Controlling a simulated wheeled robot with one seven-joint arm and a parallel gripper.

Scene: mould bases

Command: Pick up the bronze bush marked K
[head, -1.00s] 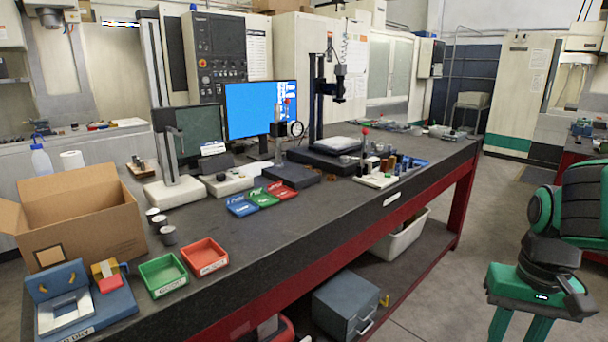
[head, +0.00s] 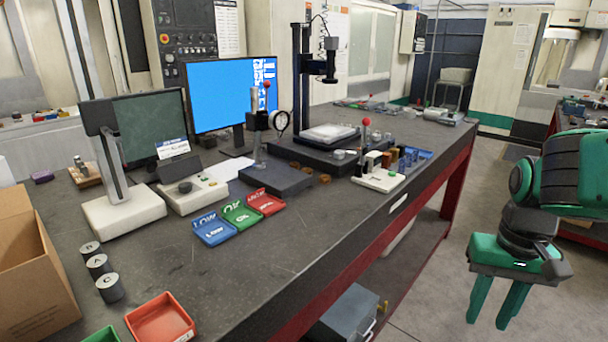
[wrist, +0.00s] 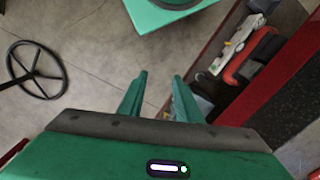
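Small bronze-brown pieces (head: 308,170) lie on the dark bench top right of the granite block. More brown pieces (head: 373,160) stand among small parts by the white fixture. I cannot read a K on any of them, so I cannot tell which is the bush marked K. My gripper (head: 496,300) hangs at the right over the floor, beyond the bench's front edge and well away from these pieces. Its two green fingers stand apart with nothing between them. They also show in the wrist view (wrist: 160,95), above the floor, with no bush in sight there.
Grey cylinders (head: 98,265) marked B, A and C stand at the bench's left. Blue, green and red trays (head: 214,230) lie mid-bench.

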